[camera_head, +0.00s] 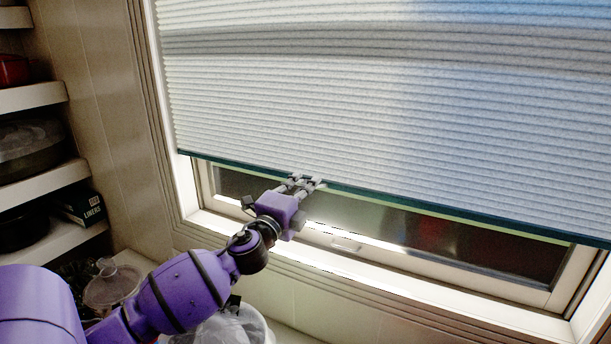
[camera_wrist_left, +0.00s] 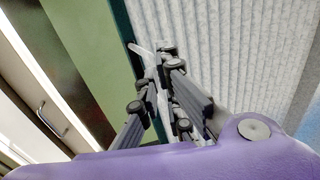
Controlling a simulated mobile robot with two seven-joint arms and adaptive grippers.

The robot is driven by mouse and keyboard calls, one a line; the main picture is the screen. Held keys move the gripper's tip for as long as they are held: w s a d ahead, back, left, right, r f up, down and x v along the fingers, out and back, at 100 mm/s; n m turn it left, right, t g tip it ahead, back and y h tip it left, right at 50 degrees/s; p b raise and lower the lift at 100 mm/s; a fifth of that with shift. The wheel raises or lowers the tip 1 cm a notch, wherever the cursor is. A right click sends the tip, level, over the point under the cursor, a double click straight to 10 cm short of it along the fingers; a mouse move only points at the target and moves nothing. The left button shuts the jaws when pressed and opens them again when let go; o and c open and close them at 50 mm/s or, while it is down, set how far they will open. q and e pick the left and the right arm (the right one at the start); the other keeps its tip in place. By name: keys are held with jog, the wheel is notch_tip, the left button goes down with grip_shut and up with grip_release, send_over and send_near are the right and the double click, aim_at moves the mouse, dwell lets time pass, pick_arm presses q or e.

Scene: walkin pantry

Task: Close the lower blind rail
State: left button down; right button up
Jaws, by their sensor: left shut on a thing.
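The lower blind rail (camera_head: 440,207) is a thin dark green bar along the bottom of the pale pleated blind (camera_head: 330,110). It hangs above the window sill, with a strip of open window below it. My left gripper (camera_head: 308,181) is at the rail, left of its middle, and is shut on it. In the left wrist view the rail (camera_wrist_left: 122,28) runs up beside the pleated fabric (camera_wrist_left: 235,50), and my left gripper's fingers (camera_wrist_left: 160,85) meet at its edge. The fingers hide the gripped part of the rail. My right gripper is not in view.
The window frame and sill (camera_head: 400,255) lie below the rail, with a small handle (camera_head: 345,243) on the frame. Shelves (camera_head: 35,97) with pots and a dark box (camera_head: 85,205) stand at the left. Glass containers (camera_head: 110,285) sit below, near my left arm.

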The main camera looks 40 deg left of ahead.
pick_arm(q)
jog(key=shift+f, duration=0.55)
jog(key=c, duration=1.9)
grip_release()
jog(key=shift+v, duration=5.95)
